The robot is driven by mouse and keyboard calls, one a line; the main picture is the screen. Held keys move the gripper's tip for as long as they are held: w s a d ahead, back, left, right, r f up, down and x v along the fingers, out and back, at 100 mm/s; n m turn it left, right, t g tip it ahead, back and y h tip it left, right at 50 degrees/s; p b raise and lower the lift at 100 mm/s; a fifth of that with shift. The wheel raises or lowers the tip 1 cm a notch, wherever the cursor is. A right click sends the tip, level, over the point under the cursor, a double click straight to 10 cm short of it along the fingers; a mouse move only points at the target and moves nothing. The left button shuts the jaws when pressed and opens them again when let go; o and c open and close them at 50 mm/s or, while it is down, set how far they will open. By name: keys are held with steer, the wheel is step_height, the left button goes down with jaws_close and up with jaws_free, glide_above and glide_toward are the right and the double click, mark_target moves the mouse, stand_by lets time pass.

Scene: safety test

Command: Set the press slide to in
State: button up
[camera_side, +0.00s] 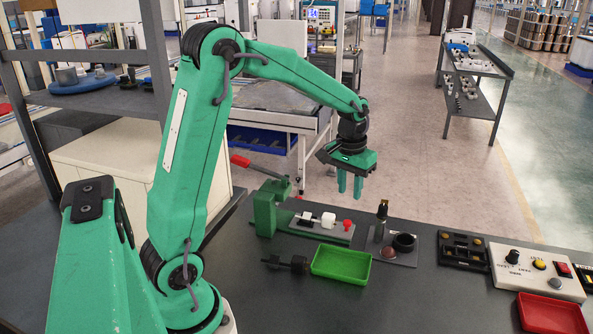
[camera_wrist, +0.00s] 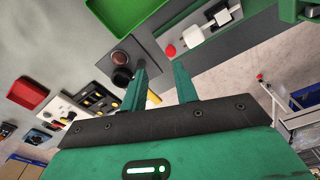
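The green press (camera_side: 265,208) stands on the dark bench, with a red-gripped lever (camera_side: 241,161) raised to the left. Its slide has a white block (camera_side: 328,220) and a red knob (camera_side: 347,225) on a grey base plate (camera_side: 318,232), to the right of the press body. In the wrist view the white block (camera_wrist: 193,36) and red knob (camera_wrist: 171,50) show near the top. My gripper (camera_side: 350,188) is open and empty, above the bench and apart from the slide. It also shows in the wrist view (camera_wrist: 160,84), its two fingers spread.
A green tray (camera_side: 341,264) lies in front of the slide. Right of the slide, a grey plate holds a dark ring (camera_side: 404,242) and an upright dark post (camera_side: 381,215). Farther right are a black fixture (camera_side: 462,248), a control box (camera_side: 535,270) and a red tray (camera_side: 552,313).

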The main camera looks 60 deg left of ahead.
glide_above(347, 221)
steer(key=shift+n+g, duration=0.4)
step_height(347, 221, down, 5)
steer(key=shift+r, duration=0.15)
steer(key=shift+f, duration=3.9)
steer(key=shift+c, duration=0.4)
jaws_close()
